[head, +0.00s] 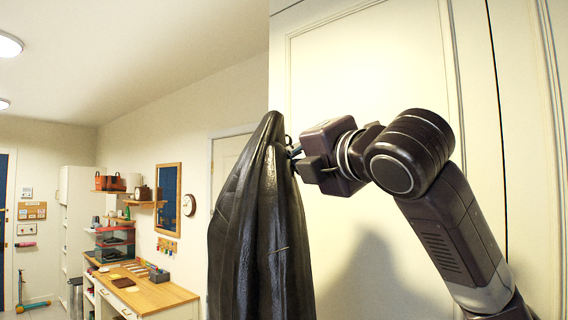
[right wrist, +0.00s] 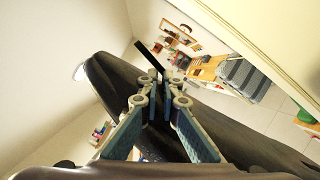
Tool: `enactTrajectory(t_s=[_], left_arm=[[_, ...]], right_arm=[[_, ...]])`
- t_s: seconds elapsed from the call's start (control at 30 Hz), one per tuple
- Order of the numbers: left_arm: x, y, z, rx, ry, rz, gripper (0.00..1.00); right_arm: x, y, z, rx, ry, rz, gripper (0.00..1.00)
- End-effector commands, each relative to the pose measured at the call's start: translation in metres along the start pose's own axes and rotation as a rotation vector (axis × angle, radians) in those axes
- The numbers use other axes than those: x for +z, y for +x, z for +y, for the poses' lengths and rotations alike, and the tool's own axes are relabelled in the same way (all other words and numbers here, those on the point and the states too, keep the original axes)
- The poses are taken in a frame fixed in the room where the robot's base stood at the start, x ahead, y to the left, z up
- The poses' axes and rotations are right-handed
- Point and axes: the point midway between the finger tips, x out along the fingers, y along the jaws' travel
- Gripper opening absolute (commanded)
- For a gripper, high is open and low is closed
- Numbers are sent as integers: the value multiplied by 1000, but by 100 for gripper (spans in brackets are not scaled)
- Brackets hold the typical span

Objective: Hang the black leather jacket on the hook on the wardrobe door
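The black leather jacket (head: 262,220) hangs upright in front of the wardrobe door (head: 360,75), gathered to a peak at its top. My right gripper (head: 293,155) is at the jacket's upper right side, just below the peak. In the right wrist view, the gripper's fingers (right wrist: 160,100) are close together with dark jacket material (right wrist: 112,75) between and around them. A thin dark strip sticks up past the fingertips; I cannot tell whether it is a loop or part of a hook. The hook is not clearly visible. My left gripper is out of view.
A wooden-topped workbench (head: 150,295) with small items stands at the lower left. Shelves (head: 140,203) and a framed board (head: 168,198) are on the wall behind it. A teal scooter (head: 30,300) stands at far left. The floor between is partly clear.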

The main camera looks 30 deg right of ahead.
Motion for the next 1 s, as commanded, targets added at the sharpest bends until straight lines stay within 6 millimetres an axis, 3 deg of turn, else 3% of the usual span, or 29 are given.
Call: enactTrajectory(t_s=[0.3, 1.0], left_arm=[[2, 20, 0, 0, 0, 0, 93], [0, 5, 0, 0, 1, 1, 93]], right_arm=[[0, -5, -3, 104, 84, 50, 0], [34, 10, -21, 98, 78, 48, 0]])
